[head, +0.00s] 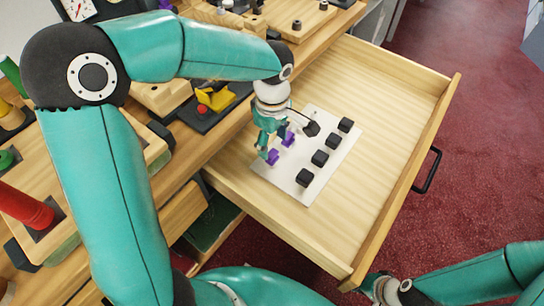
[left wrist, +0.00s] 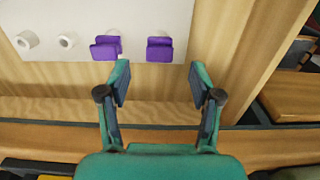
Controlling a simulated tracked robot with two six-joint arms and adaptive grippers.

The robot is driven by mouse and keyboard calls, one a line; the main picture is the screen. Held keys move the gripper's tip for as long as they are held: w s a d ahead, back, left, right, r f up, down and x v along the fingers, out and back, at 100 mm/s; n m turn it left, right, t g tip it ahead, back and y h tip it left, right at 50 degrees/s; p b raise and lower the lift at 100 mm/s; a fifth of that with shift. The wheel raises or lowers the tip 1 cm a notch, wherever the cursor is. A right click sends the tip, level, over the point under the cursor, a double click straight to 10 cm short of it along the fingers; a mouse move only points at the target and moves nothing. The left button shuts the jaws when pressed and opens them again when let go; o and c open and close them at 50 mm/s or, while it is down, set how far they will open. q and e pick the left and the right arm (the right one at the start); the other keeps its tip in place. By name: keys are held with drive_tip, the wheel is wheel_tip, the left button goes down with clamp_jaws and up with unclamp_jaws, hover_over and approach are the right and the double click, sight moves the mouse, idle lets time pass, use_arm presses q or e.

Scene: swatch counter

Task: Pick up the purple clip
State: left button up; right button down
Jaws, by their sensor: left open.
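Two purple clips stand on a white board (head: 320,178) in an open wooden drawer. The nearer purple clip (head: 271,157) and the farther purple clip (head: 289,138) are along the board's left side. In the left wrist view, one purple clip (left wrist: 159,49) lies ahead of the gap between my fingertips and the other purple clip (left wrist: 105,48) is left of it. My left gripper (left wrist: 159,83) is open and empty, just short of the clips; it also shows in the head view (head: 268,143). My right gripper (head: 371,283) barely shows at the bottom; its jaws cannot be made out.
Several black clips (head: 320,158) stand on the board's right side. White round pegs (left wrist: 67,42) sit bare beside the purple clips. The drawer's front wall (head: 408,185) has a black handle (head: 427,170). A wooden counter with trays lies left. The drawer floor is otherwise clear.

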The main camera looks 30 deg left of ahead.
sight(272, 153)
use_arm(q)
drive_tip(key=shift+f, duration=3.1)
drive_tip(key=c, duration=0.9)
